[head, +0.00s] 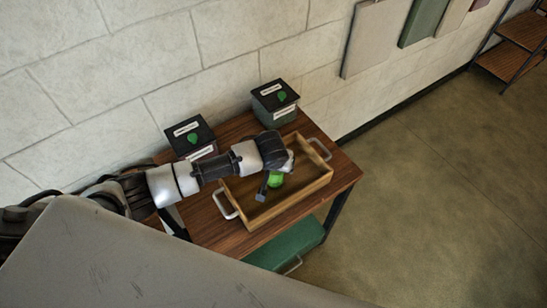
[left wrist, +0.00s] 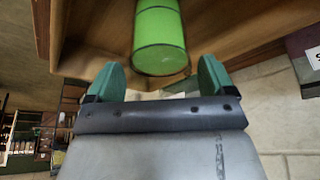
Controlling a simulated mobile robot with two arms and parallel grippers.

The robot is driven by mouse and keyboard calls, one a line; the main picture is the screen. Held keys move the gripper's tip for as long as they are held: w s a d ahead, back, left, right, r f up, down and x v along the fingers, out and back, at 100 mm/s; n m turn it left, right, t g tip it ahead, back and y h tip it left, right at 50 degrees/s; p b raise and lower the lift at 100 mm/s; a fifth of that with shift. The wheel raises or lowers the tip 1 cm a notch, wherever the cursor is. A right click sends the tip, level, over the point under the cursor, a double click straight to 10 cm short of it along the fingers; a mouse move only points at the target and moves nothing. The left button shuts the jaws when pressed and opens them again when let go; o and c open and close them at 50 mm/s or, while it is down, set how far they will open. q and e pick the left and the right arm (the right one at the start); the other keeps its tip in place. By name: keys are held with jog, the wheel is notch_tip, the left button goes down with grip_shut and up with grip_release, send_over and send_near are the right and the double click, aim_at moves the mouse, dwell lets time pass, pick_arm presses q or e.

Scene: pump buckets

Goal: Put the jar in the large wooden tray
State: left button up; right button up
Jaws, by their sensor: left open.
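The bright green jar (head: 276,180) is inside the large wooden tray (head: 258,222), partly hidden by my left arm in the head view. In the left wrist view the jar (left wrist: 160,38) stands just beyond the fingertips, roughly centred between them, with brown tray wood around it. My left gripper (head: 268,187) is over the tray close to the jar. In the left wrist view its two green fingers (left wrist: 159,75) are spread apart with nothing between them. My right gripper is not in view.
The tray has metal handles and sits on a wooden table (head: 342,178). Two dark boxes with green marks, a left one (head: 190,137) and a right one (head: 275,100), stand at the back by the wall. A green bin (head: 290,243) is below the table. Floor at right is clear.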

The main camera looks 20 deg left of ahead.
pick_arm(q)
jog(key=v, duration=1)
dwell(0.8)
